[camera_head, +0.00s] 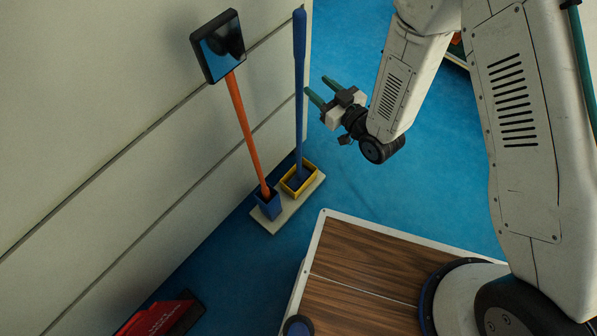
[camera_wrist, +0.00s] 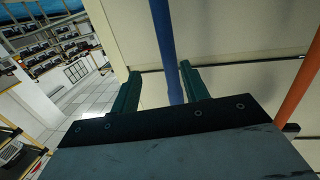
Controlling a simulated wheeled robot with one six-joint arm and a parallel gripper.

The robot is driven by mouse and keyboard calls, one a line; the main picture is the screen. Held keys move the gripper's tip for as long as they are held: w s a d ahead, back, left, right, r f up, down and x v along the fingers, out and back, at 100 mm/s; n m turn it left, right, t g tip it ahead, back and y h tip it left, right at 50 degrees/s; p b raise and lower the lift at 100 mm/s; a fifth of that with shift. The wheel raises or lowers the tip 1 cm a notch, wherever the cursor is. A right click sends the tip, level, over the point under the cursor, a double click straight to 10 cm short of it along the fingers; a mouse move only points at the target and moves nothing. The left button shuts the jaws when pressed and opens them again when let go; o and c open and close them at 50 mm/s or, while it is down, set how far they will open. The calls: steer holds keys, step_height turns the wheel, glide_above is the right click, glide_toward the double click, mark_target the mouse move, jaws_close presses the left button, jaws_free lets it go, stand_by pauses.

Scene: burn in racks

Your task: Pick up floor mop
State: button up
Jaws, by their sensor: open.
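A long blue pole (camera_head: 299,90), which I take to be the floor mop, stands upright by the wall with its foot in a yellow-rimmed box (camera_head: 298,180). Its lower end is hidden inside the box. My gripper (camera_head: 318,88) is open and empty, just right of the pole's upper part, fingers pointing toward it. In the wrist view the blue pole (camera_wrist: 165,45) appears in the gap between the two green fingers of my gripper (camera_wrist: 158,77). I cannot tell whether the pole is between the fingers or beyond them; no contact shows.
An orange pole (camera_head: 246,135) with a black rectangular head leans beside it, its foot in a blue holder (camera_head: 267,204). Both holders stand on a pale base (camera_head: 273,225). A red object (camera_head: 160,315) lies at the lower left.

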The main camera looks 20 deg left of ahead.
mark_target(299, 79)
steer(key=shift+y, duration=0.4)
steer(key=w+a, duration=0.1)
steer(key=a, duration=0.1)
steer(key=w+a+f, duration=0.1)
steer(key=a, duration=0.1)
steer(key=w+a, duration=0.1)
steer(key=a, duration=0.2)
steer(key=shift+f, duration=0.25)
jaws_close()
